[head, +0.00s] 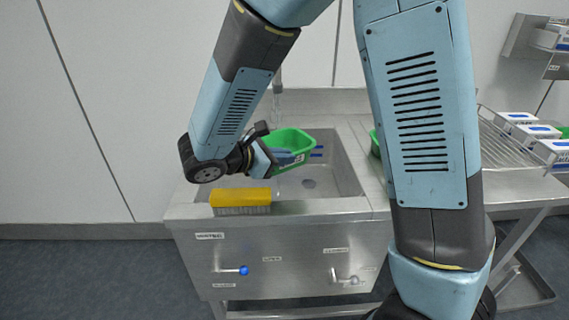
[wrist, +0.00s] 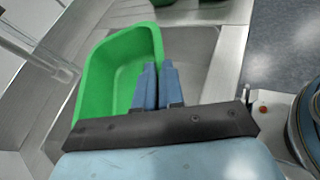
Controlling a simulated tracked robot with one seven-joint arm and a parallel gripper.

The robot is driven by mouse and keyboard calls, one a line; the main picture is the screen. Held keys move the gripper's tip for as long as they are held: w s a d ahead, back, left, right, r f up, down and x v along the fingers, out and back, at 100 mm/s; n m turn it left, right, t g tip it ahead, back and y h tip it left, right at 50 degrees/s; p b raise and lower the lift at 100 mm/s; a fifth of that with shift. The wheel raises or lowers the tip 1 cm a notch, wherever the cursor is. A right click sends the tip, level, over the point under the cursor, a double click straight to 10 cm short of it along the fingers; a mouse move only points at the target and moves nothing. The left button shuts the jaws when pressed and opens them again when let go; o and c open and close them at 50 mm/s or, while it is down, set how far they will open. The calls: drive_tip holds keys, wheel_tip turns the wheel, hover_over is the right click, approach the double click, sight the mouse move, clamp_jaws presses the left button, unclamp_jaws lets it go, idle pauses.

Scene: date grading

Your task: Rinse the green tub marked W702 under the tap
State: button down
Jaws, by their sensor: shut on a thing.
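The green tub (head: 293,138) is over the sink basin (head: 345,178) in the head view, its open side up and a little tilted. A small light mark shows on its side, too small to read. My gripper (head: 290,157) is shut on the tub's near wall. In the wrist view my blue fingers (wrist: 156,86) close on the rim of the tub (wrist: 92,88), which looks empty inside. The tap (head: 278,82) comes down behind the tub, with a faint clear streak below it. I cannot tell whether water enters the tub.
A yellow brush (head: 240,197) lies on the sink's front rim. Another green item (head: 375,145) is partly hidden behind my arm. A wire rack (head: 510,150) with white-and-blue boxes (head: 530,132) stands at right. A blue-knobbed lever (head: 243,270) is on the sink front.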

sight(281, 139)
drive_tip(key=shift+w+d, duration=0.1)
drive_tip(key=shift+w, duration=4)
drive_tip(key=shift+d, duration=0.6)
drive_tip(key=shift+a, duration=0.6)
drive_tip(key=s, duration=1.4)
drive_tip(key=shift+a, duration=0.2)
drive_tip(key=shift+s, duration=0.15)
